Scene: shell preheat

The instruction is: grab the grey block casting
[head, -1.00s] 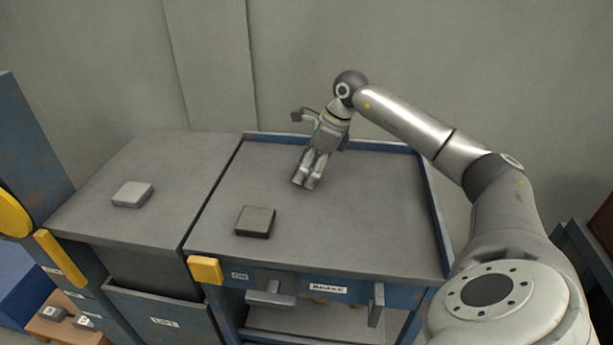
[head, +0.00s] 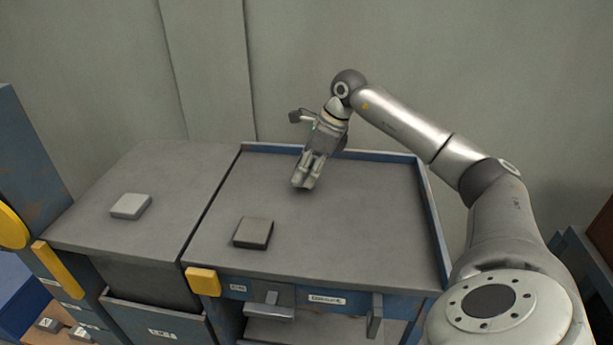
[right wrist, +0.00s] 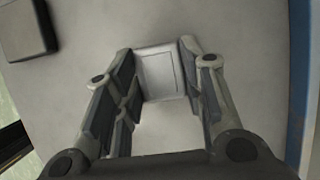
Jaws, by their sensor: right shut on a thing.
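A light grey block (right wrist: 162,72) sits between the fingers of my right gripper (right wrist: 160,85) in the right wrist view. The fingers are shut on it by its sides, over the grey bench top. In the head view my right gripper (head: 302,184) points down at the middle of the bench top, and its fingers mostly hide the block. I cannot tell whether the block still touches the bench. My left gripper is not in view.
A darker block (head: 253,232) lies near the bench's front; it also shows in the right wrist view (right wrist: 28,27). Another pale block (head: 131,206) lies on the left cabinet (head: 190,165). A raised blue rim (head: 434,215) borders the bench (head: 355,240). The bench's right side is clear.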

